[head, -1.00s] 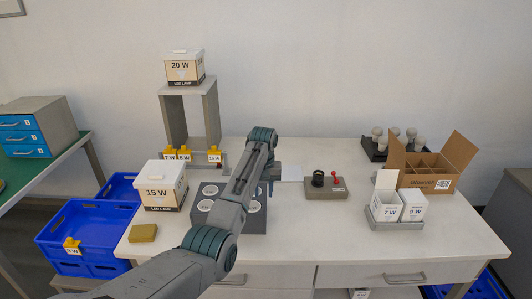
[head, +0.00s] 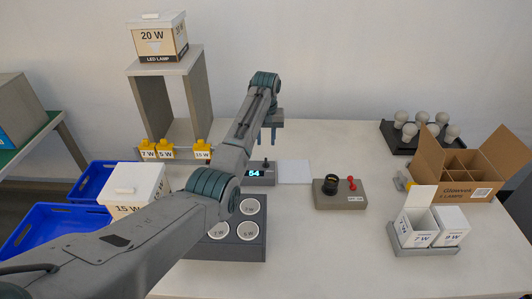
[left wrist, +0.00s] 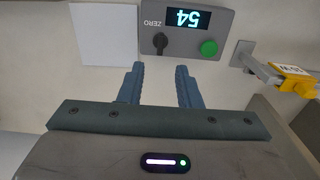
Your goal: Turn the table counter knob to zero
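The table counter (head: 262,178) is a grey box with a lit display reading 54, partly hidden behind my left arm in the head view. In the left wrist view the counter (left wrist: 190,48) appears upside down. Its black knob (left wrist: 160,43) sits beside the ZERO label, and a green button (left wrist: 209,48) is at the other side. My left gripper (head: 266,136) points down in the head view. Its fingers (left wrist: 159,72) are apart and empty, with the knob in line beyond the gap; no contact shows. My right gripper is not in view.
A white sheet (head: 295,172) lies beside the counter. A grey box with a black dial (head: 340,196) is to its right. A grey lamp holder block (head: 253,246) stands in front. A shelf (head: 192,95) with yellow wattage tags is behind left. Boxes and a carton (head: 462,168) are right.

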